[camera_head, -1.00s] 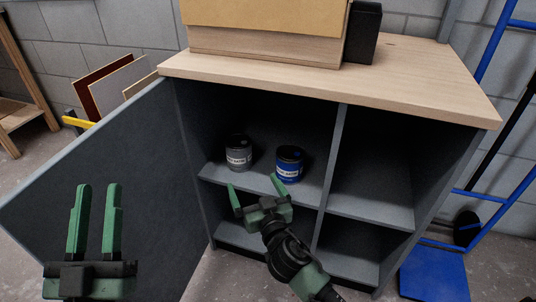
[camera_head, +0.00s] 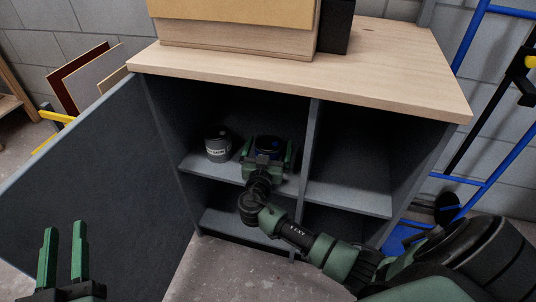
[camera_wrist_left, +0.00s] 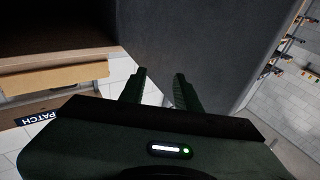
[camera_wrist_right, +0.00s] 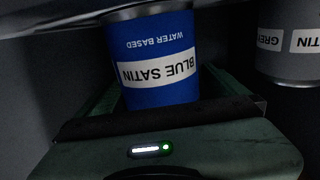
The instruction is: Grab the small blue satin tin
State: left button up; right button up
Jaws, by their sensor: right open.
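The blue satin tin (camera_head: 268,145) stands on the upper left shelf of the cabinet, partly hidden behind my right gripper (camera_head: 268,154). In the right wrist view the tin (camera_wrist_right: 158,55) appears upside down with its "BLUE SATIN" label facing the camera. My right gripper is open, with its fingers on either side of the tin; I cannot tell if they touch it. My left gripper (camera_head: 63,255) is at the lower left, in front of the open cabinet door, away from the tin. Its fingers stand apart and nothing is between them, also in the left wrist view (camera_wrist_left: 160,88).
A grey tin (camera_head: 218,145) stands left of the blue one on the same shelf; it also shows in the right wrist view (camera_wrist_right: 290,40). A divider (camera_head: 308,150) bounds the compartment on the right. The open door (camera_head: 90,190) is at the left. The right compartment is empty.

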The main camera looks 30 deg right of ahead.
jog(key=shift+x, duration=1.35)
jog(key=c, duration=1.8)
jog(key=shift+r, duration=0.15)
jog(key=shift+c, duration=1.4)
pick_arm(q)
jog(key=shift+s+d+r+t, duration=0.15)
jog(key=shift+r+t, duration=0.35)
jog(key=shift+r, duration=0.3)
pick_arm(e)
jog(key=shift+r, duration=0.15)
